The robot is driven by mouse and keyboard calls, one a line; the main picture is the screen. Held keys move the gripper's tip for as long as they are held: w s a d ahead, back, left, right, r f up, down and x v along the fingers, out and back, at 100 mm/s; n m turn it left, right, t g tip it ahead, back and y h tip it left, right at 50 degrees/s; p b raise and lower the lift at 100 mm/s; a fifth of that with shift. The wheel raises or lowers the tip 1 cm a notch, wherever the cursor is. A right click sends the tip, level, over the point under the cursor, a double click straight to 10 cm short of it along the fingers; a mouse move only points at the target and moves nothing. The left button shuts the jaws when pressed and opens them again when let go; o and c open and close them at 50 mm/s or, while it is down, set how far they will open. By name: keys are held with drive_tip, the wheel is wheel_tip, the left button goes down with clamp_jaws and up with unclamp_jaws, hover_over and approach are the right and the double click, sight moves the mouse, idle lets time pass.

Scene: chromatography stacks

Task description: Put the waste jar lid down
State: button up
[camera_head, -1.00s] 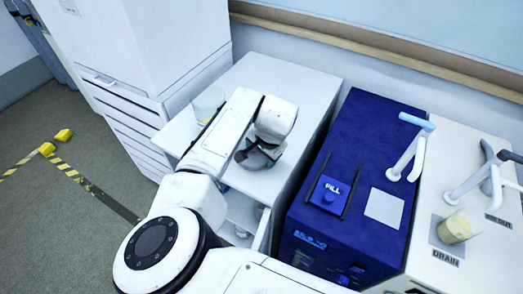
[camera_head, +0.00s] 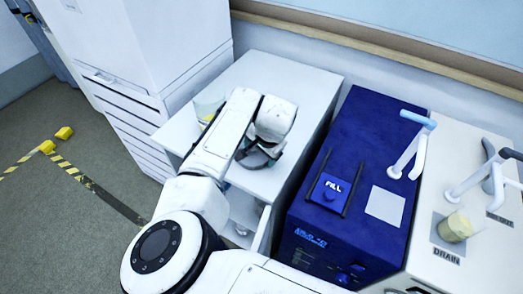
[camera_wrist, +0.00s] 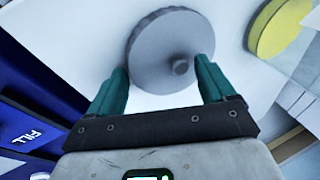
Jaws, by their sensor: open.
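The waste jar lid (camera_wrist: 172,50) is a grey disc with a ridged rim and a small knob. In the wrist view it lies on the white cabinet top (camera_wrist: 228,62), beyond and between my fingertips. My gripper (camera_wrist: 160,72) has its two green fingers spread apart, one on each side of the lid's near part. I cannot tell whether a finger touches the rim. In the head view my gripper (camera_head: 258,157) is low over the white cabinet top, and the lid is mostly hidden by my arm.
A clear jar with yellowish contents (camera_head: 207,103) stands left of my arm on the cabinet top. The blue FILL unit (camera_head: 335,190) is close on the right. A beaker of yellow liquid (camera_head: 455,227) stands at DRAIN. The cabinet's far right top is clear. An open drawer (camera_head: 245,212) shows below.

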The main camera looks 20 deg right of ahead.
drive_tip(key=shift+s+d+f, duration=0.15)
drive_tip(key=shift+s+f, duration=0.25)
drive_tip(key=shift+f, duration=0.1)
drive_tip(key=w+b+v, duration=0.1)
drive_tip(key=v, duration=1.2)
drive_tip(key=shift+r, duration=0.4)
